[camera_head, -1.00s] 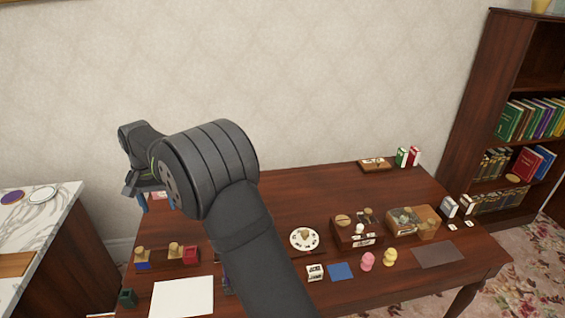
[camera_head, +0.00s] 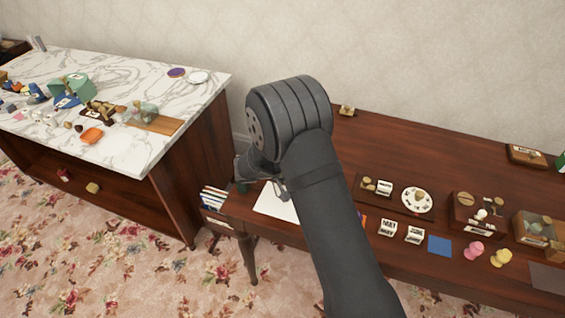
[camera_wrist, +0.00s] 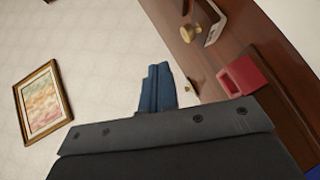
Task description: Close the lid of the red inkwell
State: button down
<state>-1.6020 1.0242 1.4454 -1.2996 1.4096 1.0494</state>
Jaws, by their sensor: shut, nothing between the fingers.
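The red inkwell (camera_wrist: 243,77) shows in the wrist view as a small red box with what looks like a hollow, open top. It stands on the dark wooden desk, right of my gripper's fingers. My gripper (camera_wrist: 157,72) has its blue fingers together, shut and empty, apart from the inkwell in the picture. I cannot make out the inkwell's lid clearly. In the head view my arm covers the part of the desk where the inkwell was, so it is hidden there.
A brass knob (camera_wrist: 190,33) stands beyond the inkwell in the wrist view. In the head view, white paper (camera_head: 277,203) lies beside my arm. A round white dial (camera_head: 417,200) and several small items are to the right. A marble-topped counter (camera_head: 120,75) stands left.

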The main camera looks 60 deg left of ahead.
jog(key=s+n+y, duration=0.2)
jog(key=s+a+f+n+t+y, duration=0.1)
jog(key=n+y, duration=0.1)
jog(key=y, duration=0.1)
jog(key=s+f+n+y, duration=0.1)
jog(key=s+n+y, duration=0.1)
jog(key=shift+s+a+f+t+y, duration=0.15)
jog(key=shift+s+f+t+y, duration=0.15)
jog(key=shift+y, duration=0.1)
jog(key=s+f+n+g+y, duration=0.1)
jog(key=s+n+y, duration=0.1)
jog(key=s+n+g+y, duration=0.1)
jog(key=s+n+y, duration=0.1)
jog(key=s+f+n+g+y, duration=0.1)
jog(key=s+n+y, duration=0.1)
jog(key=s, duration=0.1)
jog(key=shift+a+f+g, duration=0.3)
jog(key=shift+f, duration=0.05)
jog(key=x, duration=1)
jog(key=shift+s+r, duration=0.1)
jog(key=shift+w+d, duration=1.85)
jog(key=shift+w, duration=0.05)
jog(key=shift+d, duration=0.1)
jog(key=v, duration=1)
jog(key=shift+s, duration=0.1)
